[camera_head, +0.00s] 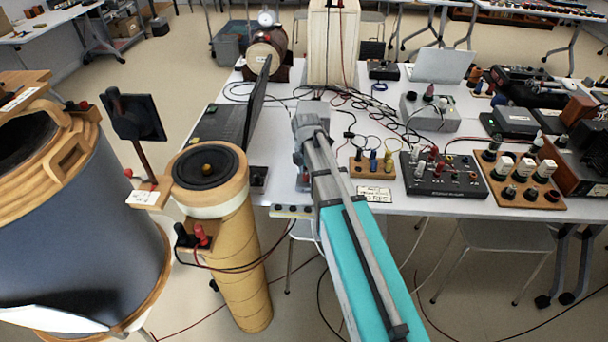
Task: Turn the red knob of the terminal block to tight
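A small wooden terminal block (203,255) is fixed to the side of the tall cardboard tube, left of the middle. On it stand a red knob (200,234) and, to its left, a black knob (182,237). Red and dark wires run from the block to the right. How tight the red knob is cannot be told. My arm reaches in from the bottom right and ends over the table, to the right of and apart from the block. My gripper's fingers cannot be made out at the arm's end.
The cardboard tube (243,275) carries a black speaker on top. A large grey drum (80,215) stands close on its left. The white table (270,150) behind holds a laptop (230,122), wires and several terminal boards. Floor shows between tube and arm.

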